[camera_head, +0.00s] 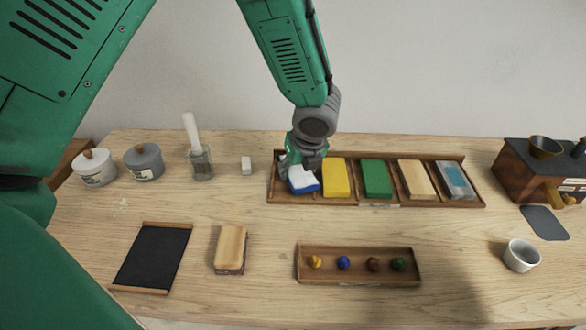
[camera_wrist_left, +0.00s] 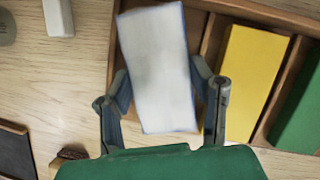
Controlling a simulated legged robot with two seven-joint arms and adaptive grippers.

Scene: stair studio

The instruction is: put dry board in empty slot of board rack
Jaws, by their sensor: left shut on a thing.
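My left gripper (camera_head: 303,168) is shut on a white-topped board with blue sides (camera_head: 304,183). It holds the board at the leftmost slot of the wooden board rack (camera_head: 376,203). The board looks slightly turned against the slot in the left wrist view (camera_wrist_left: 158,70), between the two fingers (camera_wrist_left: 165,100). I cannot tell whether it touches the slot floor. The rack's other slots hold a yellow board (camera_head: 336,178), a green board (camera_head: 376,178), a tan board (camera_head: 416,179) and a grey-blue board (camera_head: 454,180). My right gripper is out of view.
A small tray with coloured knobs (camera_head: 360,280), a tan block (camera_head: 230,247) and a black panel (camera_head: 153,258) lie in front. Two lidded pots (camera_head: 94,168) (camera_head: 144,163), a glass jar (camera_head: 201,163) and a white block (camera_head: 246,166) stand left. A grinder box (camera_head: 530,170) and cup (camera_head: 521,256) are right.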

